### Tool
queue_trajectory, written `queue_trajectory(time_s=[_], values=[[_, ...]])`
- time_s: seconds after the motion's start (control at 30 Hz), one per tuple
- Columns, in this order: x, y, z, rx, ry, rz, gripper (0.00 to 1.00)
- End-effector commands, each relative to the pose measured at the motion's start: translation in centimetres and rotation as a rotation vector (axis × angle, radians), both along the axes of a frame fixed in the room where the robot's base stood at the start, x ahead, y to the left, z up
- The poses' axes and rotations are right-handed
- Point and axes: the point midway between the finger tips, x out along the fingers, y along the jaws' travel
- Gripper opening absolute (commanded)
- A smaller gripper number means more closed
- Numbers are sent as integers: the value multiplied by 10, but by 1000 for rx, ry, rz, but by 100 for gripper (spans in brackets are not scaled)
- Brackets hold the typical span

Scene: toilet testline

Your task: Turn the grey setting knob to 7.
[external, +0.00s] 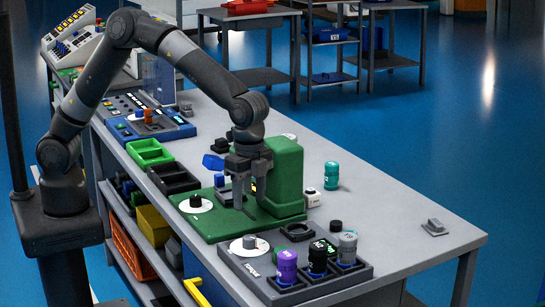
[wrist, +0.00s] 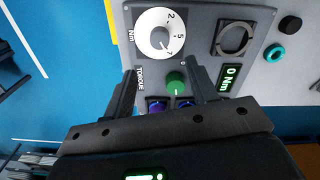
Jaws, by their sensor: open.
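The grey setting knob (external: 249,241) sits at the centre of a white dial on the dark torque panel (external: 232,262), at the near end of the bench. In the wrist view the knob (wrist: 160,38) shows beyond my fingertips, with numerals such as 2 and 5 around it. Its pointer seems to face the lower right of the dial, but the exact number is too small to tell. My gripper (external: 243,203) is open and empty, above the green base plate and apart from the knob. Its two fingers (wrist: 161,82) also show in the wrist view.
A green block machine (external: 285,175) stands close beside my gripper. A second white dial with a black knob (external: 195,201) is on its base plate. Purple (external: 287,266), black and grey bottles stand on the torque panel. A teal bottle (external: 331,176) stands behind; the bench's right end is mostly clear.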

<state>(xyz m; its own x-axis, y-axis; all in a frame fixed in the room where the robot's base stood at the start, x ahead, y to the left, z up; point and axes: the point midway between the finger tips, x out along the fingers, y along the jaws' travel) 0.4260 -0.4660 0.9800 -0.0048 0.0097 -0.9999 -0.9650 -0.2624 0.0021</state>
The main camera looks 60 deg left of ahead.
Motion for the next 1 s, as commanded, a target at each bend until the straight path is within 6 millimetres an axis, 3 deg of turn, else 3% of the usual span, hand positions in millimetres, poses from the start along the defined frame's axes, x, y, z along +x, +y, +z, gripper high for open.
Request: queue_trajectory(time_s=[0.17,0.6,0.8,1.0], values=[[-2,2,-13,-9,-4,-4,53],[-2,2,-91,-7,-3,-5,53],[-1,2,-106,-9,-4,-4,53],[-1,1,-108,-10,-5,-3,53]])
